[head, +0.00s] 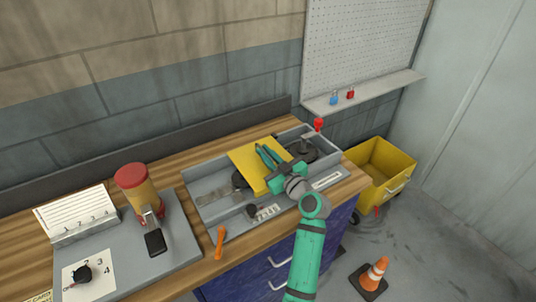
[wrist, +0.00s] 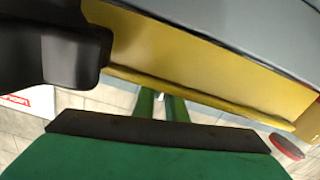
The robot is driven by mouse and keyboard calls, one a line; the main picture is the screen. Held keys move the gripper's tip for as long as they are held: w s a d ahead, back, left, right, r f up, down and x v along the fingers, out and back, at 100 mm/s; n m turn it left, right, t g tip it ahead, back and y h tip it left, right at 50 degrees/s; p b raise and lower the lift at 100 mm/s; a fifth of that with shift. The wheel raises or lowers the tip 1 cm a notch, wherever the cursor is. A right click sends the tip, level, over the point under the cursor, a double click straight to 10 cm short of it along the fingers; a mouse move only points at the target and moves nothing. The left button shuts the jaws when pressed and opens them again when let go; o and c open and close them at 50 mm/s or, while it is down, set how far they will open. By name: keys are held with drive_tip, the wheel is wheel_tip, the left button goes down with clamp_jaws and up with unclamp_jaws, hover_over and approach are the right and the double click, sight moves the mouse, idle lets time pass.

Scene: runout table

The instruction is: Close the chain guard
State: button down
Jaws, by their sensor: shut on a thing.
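The chain guard is the flat yellow panel (head: 248,157) over the grey tray-like unit (head: 205,167) on the bench. It looks tilted, but I cannot tell its exact angle. Dark round parts (head: 303,150) show beside it, and another shows at its left edge (head: 240,179). My gripper (head: 265,150) is at the guard, its green fingers reaching over the yellow face in the head view. The wrist view shows the guard's yellow underside or face (wrist: 200,70) close up, with the fingers (wrist: 160,97) meeting its edge. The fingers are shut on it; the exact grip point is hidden.
An orange-handled tool (head: 220,242) lies at the unit's front. A red knob (head: 319,123) rises at the back right. A yellow bin (head: 385,170) and a cone (head: 376,274) stand on the floor.

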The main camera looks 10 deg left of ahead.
drive_tip(key=shift+w+d, duration=0.2)
drive_tip(key=shift+d, duration=0.25)
drive_tip(key=c, duration=1.8)
unclamp_jaws()
drive_tip(key=shift+w, duration=0.1)
drive_tip(key=shift+c, duration=0.2)
drive_tip(key=shift+a, duration=0.1)
drive_tip(key=shift+s, duration=0.35)
drive_tip(key=v, duration=1)
drive_tip(key=shift+d, duration=0.2)
